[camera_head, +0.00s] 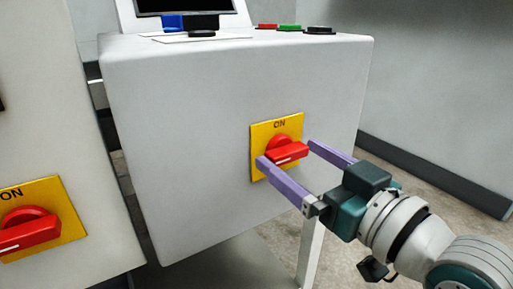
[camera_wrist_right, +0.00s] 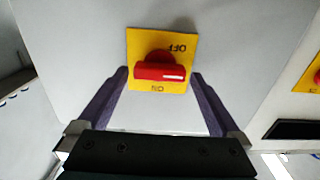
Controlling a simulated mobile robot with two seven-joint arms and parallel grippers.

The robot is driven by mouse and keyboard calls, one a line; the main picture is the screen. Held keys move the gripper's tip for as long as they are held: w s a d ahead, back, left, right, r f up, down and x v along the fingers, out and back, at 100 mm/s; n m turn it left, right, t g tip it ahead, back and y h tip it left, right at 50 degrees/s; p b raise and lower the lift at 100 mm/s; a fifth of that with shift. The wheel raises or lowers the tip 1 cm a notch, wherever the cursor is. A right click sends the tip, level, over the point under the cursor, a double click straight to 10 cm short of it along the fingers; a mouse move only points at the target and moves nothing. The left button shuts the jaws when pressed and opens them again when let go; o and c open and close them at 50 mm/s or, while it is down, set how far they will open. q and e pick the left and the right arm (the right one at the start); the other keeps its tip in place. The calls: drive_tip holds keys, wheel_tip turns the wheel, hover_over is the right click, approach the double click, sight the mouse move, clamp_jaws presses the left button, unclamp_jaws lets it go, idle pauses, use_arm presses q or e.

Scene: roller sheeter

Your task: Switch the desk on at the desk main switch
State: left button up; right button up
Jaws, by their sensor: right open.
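The desk main switch is a red rotary handle (camera_head: 289,152) on a yellow plate (camera_head: 262,134) on the front of the white desk cabinet (camera_head: 190,130). The plate reads ON at its top edge. The handle lies crosswise, its white mark toward the left. In the right wrist view the handle (camera_wrist_right: 160,72) lies level between ON and an upside-down OFF, white mark to the right. My right gripper (camera_head: 287,156) is open in front of the switch, one finger on each side of the handle. I cannot tell whether the fingers touch it. My left gripper is out of view.
A second red switch (camera_head: 29,229) on a yellow plate sits on a white cabinet (camera_head: 70,125) at the left. Red, green and black buttons (camera_head: 289,28) and a screen (camera_head: 185,5) are on the desk top. The floor at the right is clear.

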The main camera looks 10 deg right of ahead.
drive_tip(key=c, duration=1.2)
